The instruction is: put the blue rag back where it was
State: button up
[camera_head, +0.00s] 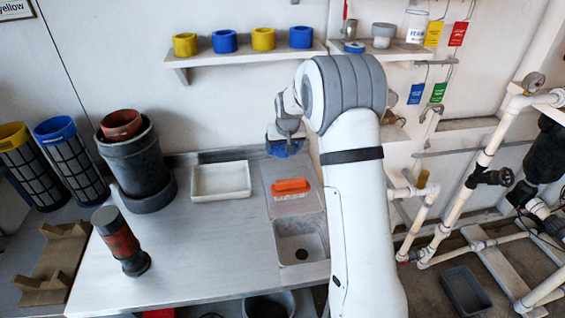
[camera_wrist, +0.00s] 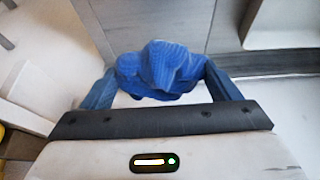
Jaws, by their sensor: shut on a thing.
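The blue rag (camera_head: 284,148) is a bunched blue cloth at the back of the counter, against the wall side, behind the orange brush. My gripper (camera_head: 285,135) is above it, partly hidden by my own arm. In the wrist view the rag (camera_wrist: 160,68) is crumpled between the two fingers of my gripper (camera_wrist: 160,88), which is shut on it. I cannot tell whether the rag touches the surface below.
An orange brush (camera_head: 291,186) lies by the sink (camera_head: 299,246). A white tray (camera_head: 220,195) is left of it. A red and dark cylinder (camera_head: 120,240) stands at the counter's left. The counter's middle (camera_head: 215,245) is clear. White pipework (camera_head: 470,185) stands at right.

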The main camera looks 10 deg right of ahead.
aim_at(284, 155)
notch_tip(284, 155, down, 4)
jog(key=shift+r, duration=0.1)
jog(key=shift+f, duration=1.95)
jog(key=shift+f, duration=0.15)
jog(key=o, duration=0.9)
jog(key=shift+c, duration=0.2)
